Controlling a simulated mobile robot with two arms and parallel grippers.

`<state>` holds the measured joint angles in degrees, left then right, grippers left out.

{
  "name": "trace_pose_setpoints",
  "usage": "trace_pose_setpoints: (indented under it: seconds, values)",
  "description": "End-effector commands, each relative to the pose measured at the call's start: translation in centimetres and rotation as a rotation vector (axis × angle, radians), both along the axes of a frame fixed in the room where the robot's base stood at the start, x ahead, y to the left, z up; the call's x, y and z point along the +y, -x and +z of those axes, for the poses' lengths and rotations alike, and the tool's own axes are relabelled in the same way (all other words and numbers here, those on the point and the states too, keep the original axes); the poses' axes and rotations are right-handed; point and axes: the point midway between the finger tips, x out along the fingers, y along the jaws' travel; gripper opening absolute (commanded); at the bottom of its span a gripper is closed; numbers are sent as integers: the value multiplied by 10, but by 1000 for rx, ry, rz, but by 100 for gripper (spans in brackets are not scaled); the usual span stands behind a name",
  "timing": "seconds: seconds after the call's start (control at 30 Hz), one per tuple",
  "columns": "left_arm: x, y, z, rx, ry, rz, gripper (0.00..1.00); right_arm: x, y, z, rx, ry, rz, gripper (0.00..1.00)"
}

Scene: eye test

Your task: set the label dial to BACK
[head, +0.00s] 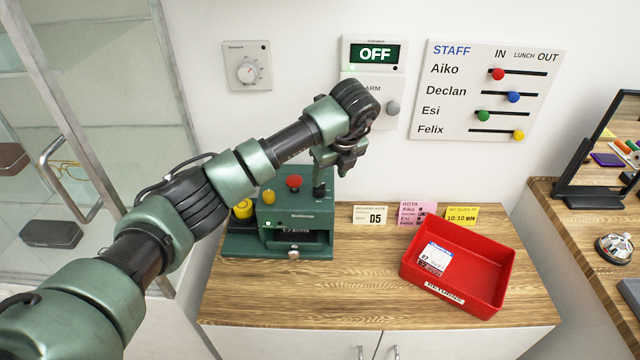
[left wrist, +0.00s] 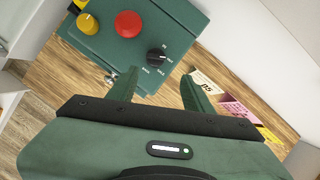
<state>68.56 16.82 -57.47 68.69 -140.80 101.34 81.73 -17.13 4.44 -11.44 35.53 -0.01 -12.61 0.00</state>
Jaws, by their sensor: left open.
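The black dial (left wrist: 157,57) sits on the top of the green machine (head: 290,212), at the machine's corner in the left wrist view. Small white words ring it, too small to read surely. A pale mark on the dial points roughly right in that view. My left gripper (left wrist: 160,90) is open and empty, its fingers apart on either side of the dial's direction, short of it in the picture. In the head view the left gripper (head: 338,160) hangs above the machine's right end; contact with the dial cannot be made out.
A red button (head: 293,182) and a yellow knob (head: 268,196) stand beside the dial. Note cards (head: 370,215) and a red tray (head: 487,300) with a label lie right of the machine. A glass cabinet (head: 90,130) stands left. The counter's front is clear.

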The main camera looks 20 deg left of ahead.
Motion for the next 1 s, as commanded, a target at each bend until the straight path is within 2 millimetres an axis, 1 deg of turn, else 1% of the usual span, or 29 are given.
trace_pose_setpoints:
  seconds: [0.03,0.07,0.17,0.43,0.6,0.73,0.93,0.97,1.0]
  values:
    - [7,-1,4,-2,-24,21,51,0,0,1,0,0,0,26]
    - [10,-1,5,-3,-33,29,51,0,0,1,0,0,0,26]
    - [15,-3,-2,1,-40,37,51,0,0,5,0,0,0,26]
    - [26,-13,-42,2,-37,33,51,-3,0,19,0,4,2,26]
    - [30,-19,-60,1,-35,31,51,-3,0,23,0,4,2,26]
    - [31,-21,-65,-1,-35,29,51,-3,0,23,0,4,2,26]
    - [31,-21,-66,-2,-34,29,51,-3,0,23,0,4,2,26]
    - [31,-21,-66,-2,-34,29,48,-3,0,23,0,4,2,26]
    - [31,-21,-66,-2,-34,29,37,-3,0,23,0,3,2,26]
